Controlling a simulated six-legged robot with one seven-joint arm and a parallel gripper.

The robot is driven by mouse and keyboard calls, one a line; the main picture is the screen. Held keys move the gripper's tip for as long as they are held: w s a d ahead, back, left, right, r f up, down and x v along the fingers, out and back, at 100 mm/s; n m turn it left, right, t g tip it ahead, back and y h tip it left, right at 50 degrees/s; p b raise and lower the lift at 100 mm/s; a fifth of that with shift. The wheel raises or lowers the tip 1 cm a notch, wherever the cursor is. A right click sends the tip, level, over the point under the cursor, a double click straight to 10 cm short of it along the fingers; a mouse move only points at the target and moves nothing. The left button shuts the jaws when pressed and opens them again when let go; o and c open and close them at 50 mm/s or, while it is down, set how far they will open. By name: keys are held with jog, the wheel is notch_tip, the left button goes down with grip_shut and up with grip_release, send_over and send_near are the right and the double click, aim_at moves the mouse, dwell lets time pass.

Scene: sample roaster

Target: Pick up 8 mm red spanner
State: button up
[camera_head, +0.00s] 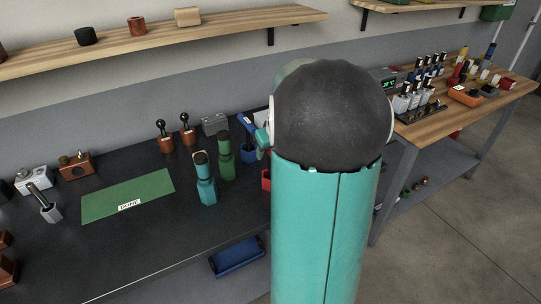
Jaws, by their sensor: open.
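I cannot make out an 8 mm red spanner in the camera_head view. A red object (266,180) shows as a small strip on the dark bench (160,240), just left of my arm, which hides the rest. I cannot tell whether it is a holder or a tool. To its left stand a teal upright piece (205,186), a green one (226,160) and a blue one (248,145). My own teal arm with its dark round joint fills the middle right and covers part of the bench. I cannot make out my gripper's jaws.
A green mat (130,198) marked DONE lies on the bench's left. Brown and grey blocks stand around it. A blue bin (237,257) is below the bench's front edge. A wooden table (440,122) with racks of bottles stands at right. Open floor lies at lower right.

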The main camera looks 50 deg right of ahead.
jog(key=shift+w+d+f, duration=0.1)
jog(key=shift+w+f, duration=0.1)
jog(key=shift+f, duration=0.45)
grip_shut()
jog(key=shift+r, duration=0.1)
